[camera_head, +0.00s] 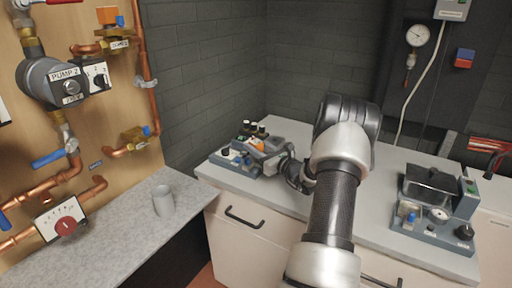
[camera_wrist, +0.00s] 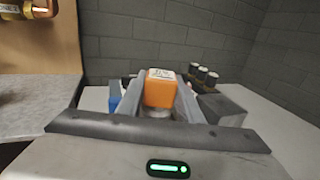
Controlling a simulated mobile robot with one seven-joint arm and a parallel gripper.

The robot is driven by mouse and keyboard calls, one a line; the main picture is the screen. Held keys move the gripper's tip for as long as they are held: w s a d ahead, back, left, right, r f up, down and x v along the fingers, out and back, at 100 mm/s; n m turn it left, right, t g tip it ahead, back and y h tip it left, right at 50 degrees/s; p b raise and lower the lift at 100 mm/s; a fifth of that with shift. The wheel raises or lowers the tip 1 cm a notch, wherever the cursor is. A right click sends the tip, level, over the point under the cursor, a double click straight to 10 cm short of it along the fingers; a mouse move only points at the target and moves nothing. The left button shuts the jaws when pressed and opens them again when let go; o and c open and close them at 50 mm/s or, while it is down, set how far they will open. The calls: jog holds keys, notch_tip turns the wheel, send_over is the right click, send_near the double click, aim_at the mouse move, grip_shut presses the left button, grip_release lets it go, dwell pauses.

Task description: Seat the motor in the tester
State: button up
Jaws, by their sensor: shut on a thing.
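The motor (camera_wrist: 160,88) is an orange block with a white printed label on top and a metal part below. It stands between the two grey fingers of my gripper (camera_wrist: 159,98), which is shut on it. In the head view the motor (camera_head: 257,145) shows as a small orange patch above the grey bench device at the left of the counter, which looks like the tester (camera_head: 236,168). My gripper reaches this device from the right. My fingers and wrist hide the motor's lower end, so I cannot tell whether it touches a socket.
Several dark cylinders with pale tops (camera_wrist: 202,75) stand behind the fingers at the right. A grey cup (camera_head: 163,201) stands on the left worktop.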

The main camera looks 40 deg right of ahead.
jog(key=shift+f+b, duration=0.5)
jog(key=shift+f, duration=0.15)
jog(key=o, duration=1.2)
jog(key=shift+s+f, duration=0.1)
jog(key=s, duration=1.1)
jog(key=s+d+p, duration=0.1)
jog(key=s, duration=0.5)
jog(key=shift+s, duration=0.1)
